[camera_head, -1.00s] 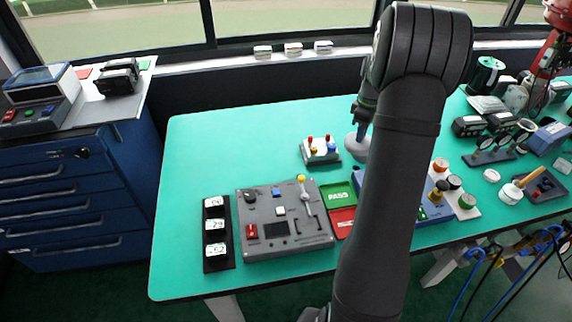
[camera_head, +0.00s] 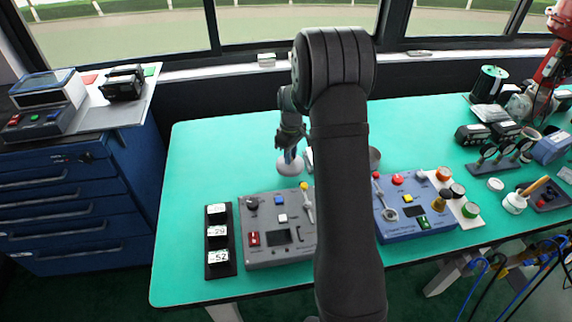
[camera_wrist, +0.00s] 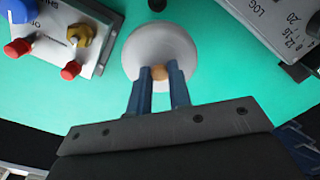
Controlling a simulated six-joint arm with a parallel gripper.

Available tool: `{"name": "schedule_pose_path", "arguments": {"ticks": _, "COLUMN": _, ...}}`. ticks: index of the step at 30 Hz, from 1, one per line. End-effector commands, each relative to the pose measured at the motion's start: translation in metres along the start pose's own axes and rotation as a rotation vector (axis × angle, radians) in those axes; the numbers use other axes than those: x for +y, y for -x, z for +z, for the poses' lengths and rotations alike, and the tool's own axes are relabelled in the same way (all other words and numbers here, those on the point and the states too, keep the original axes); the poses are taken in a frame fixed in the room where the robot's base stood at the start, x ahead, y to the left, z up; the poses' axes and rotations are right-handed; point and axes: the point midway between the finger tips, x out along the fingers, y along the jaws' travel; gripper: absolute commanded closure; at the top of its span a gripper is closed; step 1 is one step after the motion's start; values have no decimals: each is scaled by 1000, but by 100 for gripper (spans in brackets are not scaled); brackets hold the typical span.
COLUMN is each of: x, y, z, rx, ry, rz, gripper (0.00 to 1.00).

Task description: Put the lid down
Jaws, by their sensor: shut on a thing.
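The lid is a pale grey-white disc (camera_head: 289,166) with a small orange-brown knob. In the wrist view the lid (camera_wrist: 160,40) lies below the fingertips, over green table surface. My gripper (camera_wrist: 160,74) is shut on the lid's knob, with one blue finger on each side. In the head view my gripper (camera_head: 290,153) is left of my forearm, at the back middle of the table. The lid looks level and low; I cannot tell whether it touches the table. A grey round pot (camera_head: 374,157) shows partly behind my arm, right of the lid.
A grey control panel (camera_head: 270,250) stands in front of the lid, beside a black rack (camera_head: 220,265). A blue panel (camera_head: 425,232) is to the right. In the wrist view a white valve block (camera_wrist: 60,45) and a dark dial device (camera_wrist: 275,30) flank the lid. The table's back left is clear.

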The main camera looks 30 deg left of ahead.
Motion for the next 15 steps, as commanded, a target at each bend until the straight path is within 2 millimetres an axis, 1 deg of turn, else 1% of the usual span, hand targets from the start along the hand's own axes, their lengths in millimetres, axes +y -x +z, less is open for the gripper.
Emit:
{"name": "schedule_pose_path", "arguments": {"ticks": 1, "x": -1, "y": -5, "z": -7, "rx": -1, "ry": 2, "rz": -1, "gripper": 100}}
{"name": "schedule_pose_path", "arguments": {"ticks": 4, "x": -2, "y": -9, "z": -14, "rx": 0, "ry": 1, "rz": 0, "gripper": 100}}
{"name": "schedule_pose_path", "arguments": {"ticks": 8, "x": -3, "y": -16, "z": -16, "rx": 0, "ry": 0, "rz": 0, "gripper": 100}}
{"name": "schedule_pose_path", "arguments": {"ticks": 15, "x": -2, "y": -48, "z": -15, "rx": -1, "ry": 0, "rz": -1, "gripper": 100}}
